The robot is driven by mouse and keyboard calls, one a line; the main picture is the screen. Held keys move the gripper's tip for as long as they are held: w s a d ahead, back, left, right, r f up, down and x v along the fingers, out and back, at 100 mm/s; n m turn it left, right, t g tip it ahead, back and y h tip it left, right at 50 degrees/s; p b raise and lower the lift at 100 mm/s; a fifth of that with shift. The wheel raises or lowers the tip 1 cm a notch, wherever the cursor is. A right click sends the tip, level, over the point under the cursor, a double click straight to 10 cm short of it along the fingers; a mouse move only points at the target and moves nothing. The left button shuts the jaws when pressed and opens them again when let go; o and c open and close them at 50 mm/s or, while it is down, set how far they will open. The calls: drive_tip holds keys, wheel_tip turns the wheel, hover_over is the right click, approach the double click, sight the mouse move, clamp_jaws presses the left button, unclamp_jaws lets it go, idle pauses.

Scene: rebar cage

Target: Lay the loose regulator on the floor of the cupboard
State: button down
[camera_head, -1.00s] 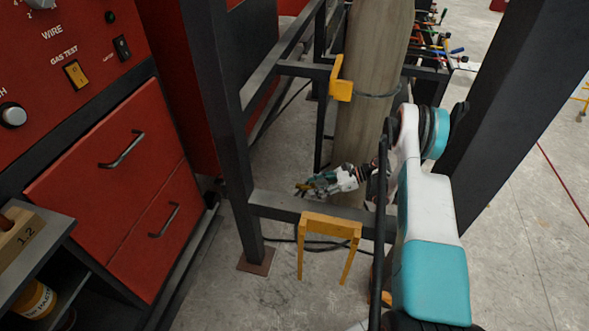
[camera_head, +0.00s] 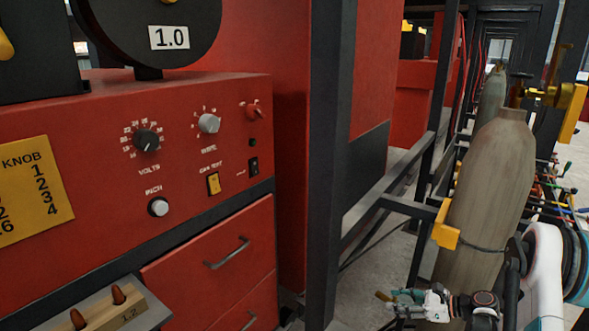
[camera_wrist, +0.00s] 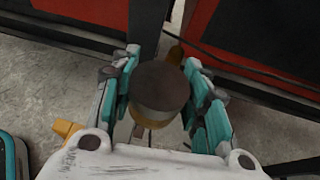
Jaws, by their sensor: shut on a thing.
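My gripper (camera_wrist: 160,60) is shut on a round thing with a flat dark grey face and a brass-coloured body, which looks like the regulator (camera_wrist: 160,86). The fingers lie on either side of it in the wrist view, above the concrete floor. In the head view my gripper (camera_head: 402,298) is low at the bottom, in front of the gas cylinder, with a small brass-coloured end showing at its left. I cannot make out an open cupboard or its floor.
A red machine (camera_head: 150,130) with knobs and drawers fills the left. A dark post (camera_head: 333,150) and rail stand between it and the tall cylinder (camera_head: 490,190), which has a yellow bracket (camera_head: 446,226). A shelf with a wooden block (camera_head: 118,312) is at bottom left.

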drive_tip(key=w+a+r+m+t+h, duration=0.1)
drive_tip(key=a+r+m+t+h, duration=0.1)
drive_tip(key=a+r, duration=0.35)
drive_tip(key=a+r+m+t+h, duration=0.1)
drive_tip(key=a+r+m+t, duration=0.1)
drive_tip(key=r, duration=0.6)
drive_tip(key=s+a+r+m+t+h+b, duration=0.1)
drive_tip(key=s+a+r+m+h, duration=0.3)
drive_tip(key=s+r, duration=0.3)
drive_tip(key=shift+s+a+r+t+h+b, duration=0.35)
drive_tip(key=shift+a+r, duration=0.45)
drive_tip(key=shift+r, duration=1.3)
drive_tip(key=shift+w, duration=0.1)
drive_tip(key=shift+a, duration=0.1)
